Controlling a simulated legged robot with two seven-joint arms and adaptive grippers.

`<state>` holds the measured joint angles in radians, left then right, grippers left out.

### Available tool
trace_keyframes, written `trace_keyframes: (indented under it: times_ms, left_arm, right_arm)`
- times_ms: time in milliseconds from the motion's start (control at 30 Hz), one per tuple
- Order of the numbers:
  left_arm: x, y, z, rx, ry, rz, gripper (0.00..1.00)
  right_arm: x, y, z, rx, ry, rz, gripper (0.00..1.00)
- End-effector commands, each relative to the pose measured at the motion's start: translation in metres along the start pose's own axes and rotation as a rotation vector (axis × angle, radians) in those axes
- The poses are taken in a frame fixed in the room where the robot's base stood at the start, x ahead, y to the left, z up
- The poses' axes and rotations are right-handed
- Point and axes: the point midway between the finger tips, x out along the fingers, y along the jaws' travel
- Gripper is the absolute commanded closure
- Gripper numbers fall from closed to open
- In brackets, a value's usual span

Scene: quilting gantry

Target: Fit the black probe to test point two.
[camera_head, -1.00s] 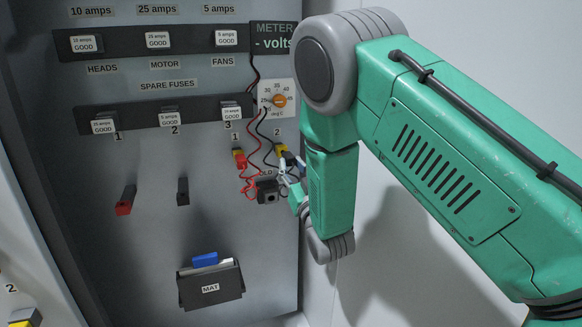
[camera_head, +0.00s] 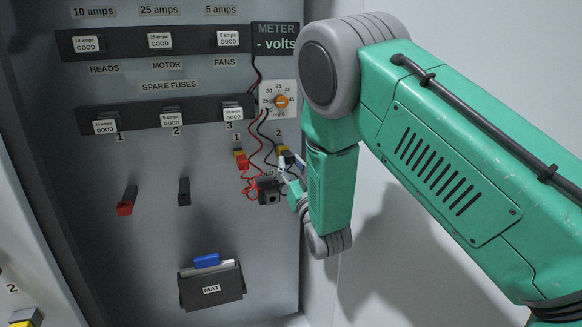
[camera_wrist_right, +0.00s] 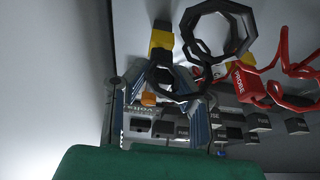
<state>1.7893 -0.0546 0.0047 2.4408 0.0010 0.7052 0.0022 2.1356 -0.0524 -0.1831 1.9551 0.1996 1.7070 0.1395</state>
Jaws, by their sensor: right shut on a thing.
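My right gripper (camera_head: 285,168) is at the right edge of the panel, just below the label 2. It is shut on the black probe (camera_wrist_right: 163,74), which is mostly hidden by the fingers and a black cable loop. Test point two (camera_head: 281,149) shows as a yellow and black block right at the gripper; in the wrist view its yellow part (camera_wrist_right: 160,40) is just beyond the probe. I cannot tell whether probe and point touch. The red probe (camera_head: 242,161) is at test point one, to the left. My left gripper is not in view.
A black holder block (camera_head: 269,191) sits just below the gripper, with red and black leads around it. The meter (camera_head: 275,42) reads "- volts", above a dial (camera_head: 279,100). Fuse rows, two pegs and a MAT pocket (camera_head: 211,289) are farther left.

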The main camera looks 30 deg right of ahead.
Motion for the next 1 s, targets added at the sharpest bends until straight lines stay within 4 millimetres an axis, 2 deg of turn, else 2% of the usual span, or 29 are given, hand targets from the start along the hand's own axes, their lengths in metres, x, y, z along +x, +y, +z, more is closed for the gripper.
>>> trace_keyframes:
  times_ms: [133,167,200,233,533,667,767,1000]
  left_arm:
    - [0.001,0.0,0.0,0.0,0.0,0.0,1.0]
    - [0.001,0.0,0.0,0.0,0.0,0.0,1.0]
    - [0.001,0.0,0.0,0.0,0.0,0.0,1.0]
    - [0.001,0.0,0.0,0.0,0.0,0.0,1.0]
    - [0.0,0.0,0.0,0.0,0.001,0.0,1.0]
    - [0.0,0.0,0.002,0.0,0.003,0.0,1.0]
    - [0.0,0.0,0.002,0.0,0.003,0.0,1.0]
    - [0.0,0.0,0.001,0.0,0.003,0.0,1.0]
  right_arm:
    - [0.004,0.0,0.002,0.0,-0.001,0.0,1.0]
    - [0.004,0.0,0.002,0.0,-0.001,0.0,0.76]
    - [0.004,0.0,0.002,0.0,-0.001,0.0,0.62]
    - [0.004,0.0,0.001,0.0,-0.001,0.0,0.55]
    - [0.003,0.0,0.002,0.0,-0.001,0.0,0.55]
    - [-0.005,0.0,0.002,-0.001,-0.003,0.001,0.55]
    - [-0.021,0.001,0.003,-0.001,-0.006,0.001,0.55]
    - [-0.078,0.001,0.004,-0.001,-0.008,0.0,0.55]
